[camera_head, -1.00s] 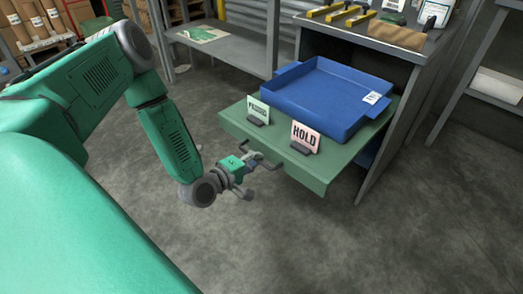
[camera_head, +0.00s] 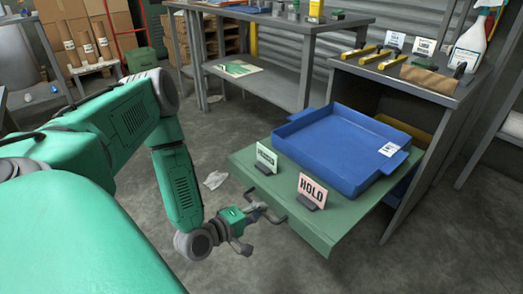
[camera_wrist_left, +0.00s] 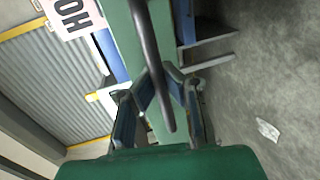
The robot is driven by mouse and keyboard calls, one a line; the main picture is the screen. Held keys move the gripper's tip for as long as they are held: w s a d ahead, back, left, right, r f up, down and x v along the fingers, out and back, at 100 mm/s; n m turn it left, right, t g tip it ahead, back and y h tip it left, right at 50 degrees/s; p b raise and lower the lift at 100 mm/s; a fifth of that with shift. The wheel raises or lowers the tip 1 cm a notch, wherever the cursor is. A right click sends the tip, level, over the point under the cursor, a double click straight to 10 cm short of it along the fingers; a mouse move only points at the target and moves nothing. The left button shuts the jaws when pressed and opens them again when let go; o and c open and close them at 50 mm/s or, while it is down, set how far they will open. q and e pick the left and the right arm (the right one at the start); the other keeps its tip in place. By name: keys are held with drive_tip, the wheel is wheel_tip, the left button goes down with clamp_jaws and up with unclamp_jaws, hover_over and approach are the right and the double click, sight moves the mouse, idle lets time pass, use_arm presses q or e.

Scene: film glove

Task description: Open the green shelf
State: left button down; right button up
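The green shelf (camera_head: 340,222) sticks out from the front of a grey cabinet (camera_head: 440,150), so it stands at least partly open. On it are a blue tray (camera_head: 345,185), a pale green sign (camera_head: 266,157) and a pink HOLD sign (camera_head: 312,190). A dark bar handle (camera_wrist_left: 150,60) is on the shelf's front. My left gripper (camera_head: 256,228) is at this handle. In the left wrist view its fingers (camera_wrist_left: 160,112) stand apart on either side of the bar's end; contact is unclear. My right gripper is not in view.
A grey workbench (camera_head: 275,85) is behind to the left. A crumpled white scrap (camera_head: 215,180) lies on the floor. The floor in front of the shelf is clear.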

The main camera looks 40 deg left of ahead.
use_arm(q)
drive_tip(key=shift+s+d+f, duration=0.15)
drive_tip(key=shift+d+f, duration=0.05)
drive_tip(key=c, duration=1.6)
unclamp_jaws()
drive_tip(key=shift+r, duration=0.1)
drive_tip(key=v, duration=1.1)
drive_tip(key=shift+s+a, duration=0.15)
drive_tip(key=shift+s, duration=0.2)
